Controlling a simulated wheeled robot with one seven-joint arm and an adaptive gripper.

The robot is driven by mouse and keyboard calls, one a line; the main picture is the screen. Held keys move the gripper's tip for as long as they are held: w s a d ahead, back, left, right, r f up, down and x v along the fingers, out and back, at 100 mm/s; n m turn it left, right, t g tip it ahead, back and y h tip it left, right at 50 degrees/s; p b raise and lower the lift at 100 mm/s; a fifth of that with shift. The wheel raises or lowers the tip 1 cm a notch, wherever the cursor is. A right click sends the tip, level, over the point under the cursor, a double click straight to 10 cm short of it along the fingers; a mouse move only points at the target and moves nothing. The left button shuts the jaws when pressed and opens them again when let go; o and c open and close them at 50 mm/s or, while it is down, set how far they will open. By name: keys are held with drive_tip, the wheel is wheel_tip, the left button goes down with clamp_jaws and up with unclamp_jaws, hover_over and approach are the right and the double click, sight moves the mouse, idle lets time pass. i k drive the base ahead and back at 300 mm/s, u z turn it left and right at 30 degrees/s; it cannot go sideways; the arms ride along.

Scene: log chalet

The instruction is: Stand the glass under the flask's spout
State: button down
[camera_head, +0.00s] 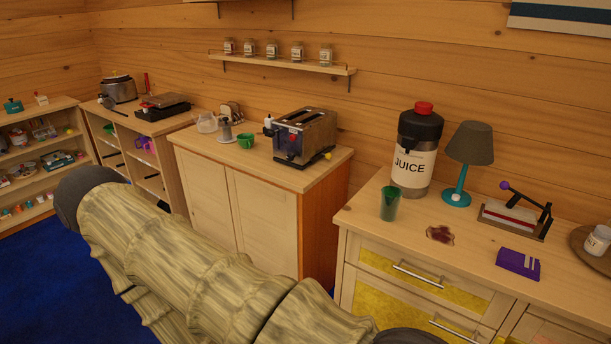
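A large flask (422,143) with a black top, a red cap and a white label reading JUICE stands upright at the back of the light wooden cabinet top on the right. I cannot make out its spout clearly at this size. A green glass (390,204) stands upright on the same top, in front of the flask and a little to its left, with a gap between their bases. My arm crosses the lower left and bottom of the view. My gripper is not in view, so its fingers and anything in them are hidden.
A teal lamp (457,197), a hole punch or press (512,219), a purple box (518,264) and a jar (598,240) on a round tray stand further right. The cabinet's left front corner is bare.

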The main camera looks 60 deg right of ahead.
sight(390, 204)
drive_tip(key=u, duration=0.55)
drive_tip(key=k, duration=1.05)
drive_tip(key=z, duration=1.45)
drive_tip(key=i, duration=0.55)
drive_tip(key=z, duration=0.05)
